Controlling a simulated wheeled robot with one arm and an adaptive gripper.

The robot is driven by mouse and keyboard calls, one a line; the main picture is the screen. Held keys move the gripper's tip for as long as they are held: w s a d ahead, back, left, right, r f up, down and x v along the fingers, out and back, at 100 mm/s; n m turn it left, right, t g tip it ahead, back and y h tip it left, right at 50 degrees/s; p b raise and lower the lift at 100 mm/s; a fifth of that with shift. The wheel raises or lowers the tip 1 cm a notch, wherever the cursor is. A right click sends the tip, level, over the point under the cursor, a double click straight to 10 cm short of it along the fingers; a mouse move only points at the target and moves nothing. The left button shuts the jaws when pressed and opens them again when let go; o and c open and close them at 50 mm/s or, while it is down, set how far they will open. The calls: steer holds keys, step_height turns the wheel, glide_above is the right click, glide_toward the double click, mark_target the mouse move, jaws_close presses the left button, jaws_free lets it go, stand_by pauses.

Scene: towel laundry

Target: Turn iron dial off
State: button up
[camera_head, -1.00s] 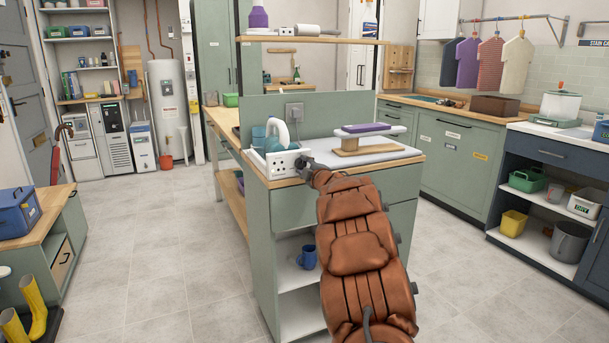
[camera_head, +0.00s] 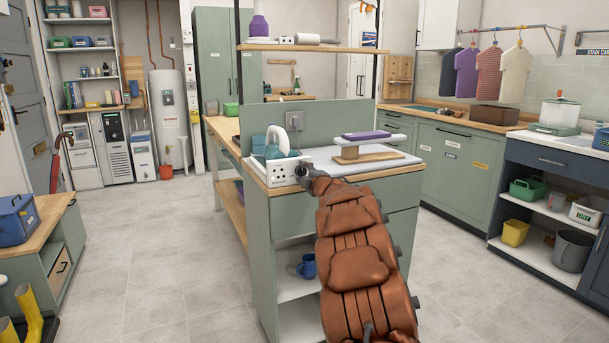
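The iron (camera_head: 276,143), blue-green with a white handle, stands at the left end of the counter. In front of it is a white control box (camera_head: 282,173) with several dark marks on its face. I cannot make out which mark is the dial or how it is set. My gripper (camera_head: 304,177) is at the right end of the box's front face, very close to it or touching. My brown-covered arm reaches up to it from the bottom. The fingers are small and dark, so their opening cannot be told.
A small ironing board (camera_head: 366,148) with a purple top stands on the grey pad (camera_head: 402,160) to the right. A shelf (camera_head: 310,47) hangs above the counter. A blue mug (camera_head: 307,266) sits on the open shelf below. The floor (camera_head: 155,260) at left is clear.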

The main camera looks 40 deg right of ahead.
steer(key=shift+o, duration=1)
steer(key=shift+s, duration=0.2)
steer(key=v, duration=1.1)
steer(key=shift+s+a, duration=0.15)
steer(key=shift+s, duration=0.2)
